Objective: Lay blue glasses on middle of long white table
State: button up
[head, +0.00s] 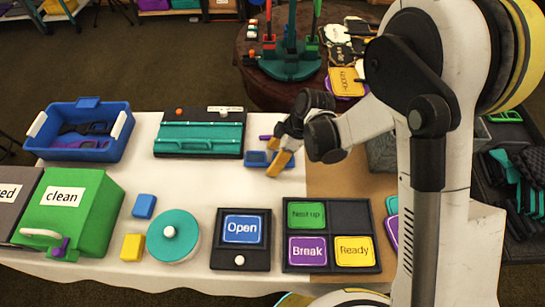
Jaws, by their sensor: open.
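The blue glasses (256,160) appear as a low blue shape on the long white table (206,181), right of the black-and-teal case and close to the brown section. My gripper (277,163) is open, with its orange-yellow fingertips pointing down at the glasses. One fingertip hides part of the glasses' middle. I cannot tell whether the fingers touch them.
A blue bin (119,128) holding dark and purple items stands at the left. The black-and-teal case (200,151), a green "clean" box (92,217), a teal round lidded thing (188,252), an "Open" sign board (241,258) and a sign tray (331,271) surround a bare patch of white table.

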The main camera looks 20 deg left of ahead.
jog(key=p+v, duration=0.4)
jog(key=v, duration=0.8)
jog(key=shift+r+p, duration=0.2)
jog(key=shift+p, duration=0.15)
jog(key=d+r+m+t+h, duration=0.1)
jog(key=d+r+m+t, duration=0.3)
jog(key=d+r+m, duration=0.85)
jog(key=s+d+r+m+t+h, duration=0.1)
jog(key=s+d+r+m+t, duration=0.1)
jog(key=d, duration=0.7)
jog(key=s+d+r+m+t+h, duration=0.2)
jog(key=s+d+r+m, duration=0.2)
jog(key=s+d+m, duration=0.3)
jog(key=shift+s+d+r+t, duration=0.3)
jog(key=shift+s+d+r, duration=0.05)
jog(key=shift+d, duration=0.7)
